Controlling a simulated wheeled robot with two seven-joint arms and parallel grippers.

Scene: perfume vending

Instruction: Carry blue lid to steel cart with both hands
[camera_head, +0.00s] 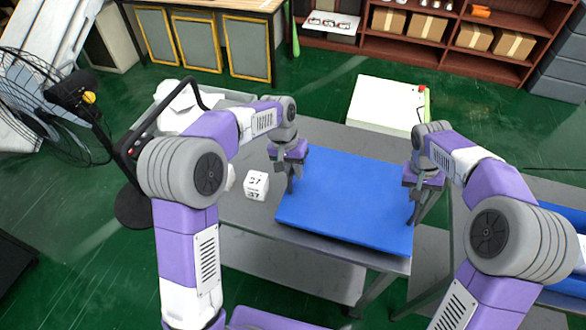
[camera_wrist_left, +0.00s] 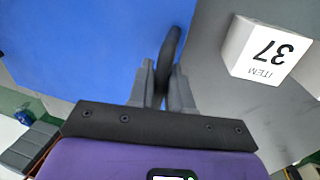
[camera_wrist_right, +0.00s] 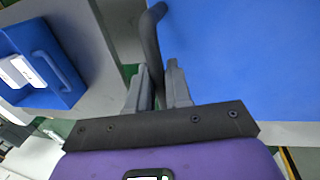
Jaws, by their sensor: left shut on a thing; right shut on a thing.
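The blue lid (camera_head: 345,200) is a flat blue board lying level over the grey steel table (camera_head: 240,215) in the head view. I cannot tell whether it rests on the table or is slightly above it. My left gripper (camera_head: 291,184) is at its left edge, shut on a dark handle (camera_wrist_left: 170,50) that shows in the left wrist view. My right gripper (camera_head: 413,212) is at its right edge, shut on another dark handle (camera_wrist_right: 150,45) in the right wrist view. Which surface is the steel cart is not clear.
A white cube (camera_head: 257,185) marked 37 stands on the table left of the lid. A white box (camera_head: 385,105) is behind the table. A blue bin (camera_wrist_right: 40,62) lies to the right. A fan (camera_head: 40,105) stands at far left. Shelves (camera_head: 450,60) line the back; green floor lies between.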

